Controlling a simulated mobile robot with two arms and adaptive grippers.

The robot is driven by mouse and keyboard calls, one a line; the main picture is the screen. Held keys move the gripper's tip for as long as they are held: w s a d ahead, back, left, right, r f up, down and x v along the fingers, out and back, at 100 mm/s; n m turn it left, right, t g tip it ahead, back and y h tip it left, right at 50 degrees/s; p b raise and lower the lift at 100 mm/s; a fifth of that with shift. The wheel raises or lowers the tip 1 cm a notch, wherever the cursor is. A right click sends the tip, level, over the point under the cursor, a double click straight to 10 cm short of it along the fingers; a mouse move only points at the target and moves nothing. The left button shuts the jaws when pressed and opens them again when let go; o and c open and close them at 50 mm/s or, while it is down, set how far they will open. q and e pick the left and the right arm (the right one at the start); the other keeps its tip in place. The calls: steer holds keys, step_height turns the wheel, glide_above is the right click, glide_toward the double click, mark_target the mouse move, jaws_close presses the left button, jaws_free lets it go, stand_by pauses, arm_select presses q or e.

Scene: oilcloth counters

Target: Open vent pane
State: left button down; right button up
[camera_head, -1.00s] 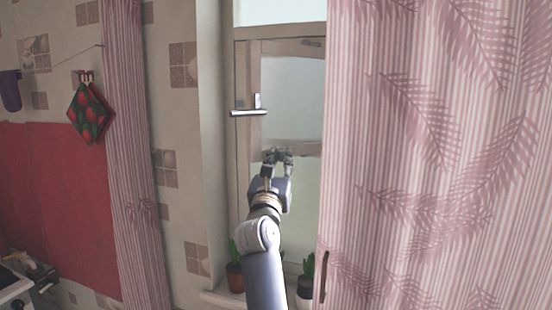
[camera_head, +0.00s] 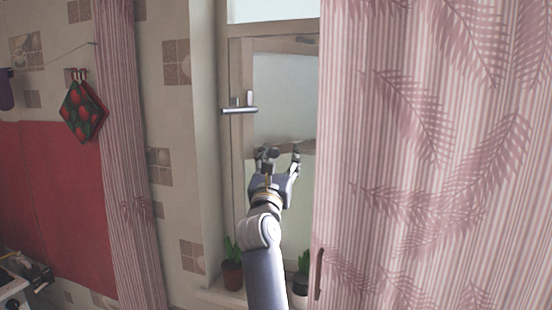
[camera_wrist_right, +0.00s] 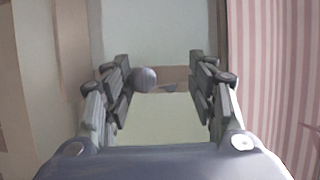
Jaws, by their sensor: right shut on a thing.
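The vent pane (camera_head: 280,95) is a pale glass pane in a beige wooden frame in the upper window. A silver lever handle (camera_head: 240,110) is on its left side, apart from my gripper. My right gripper (camera_head: 281,155) is at the pane's lower rail (camera_head: 305,145). Its fingers stand apart, with a round grey knob (camera_wrist_right: 145,79) between them, close to the left finger in the wrist view. The gripper is shut on this knob; the contact itself is hard to see. I cannot tell whether the pane is ajar. My left gripper is out of view.
A pink striped curtain (camera_head: 430,150) hangs close on the right. A narrower curtain (camera_head: 125,150) hangs on the left wall. Potted plants (camera_head: 232,270) stand on the sill below. A patterned potholder (camera_head: 82,112) hangs at left.

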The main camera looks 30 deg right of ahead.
steer(key=shift+s+d+r, duration=0.25)
steer(key=shift+r, duration=0.05)
steer(key=v, duration=0.7)
steer(key=shift+a+f, duration=0.35)
steer(key=shift+a, duration=0.1)
steer(key=shift+w+d, duration=0.1)
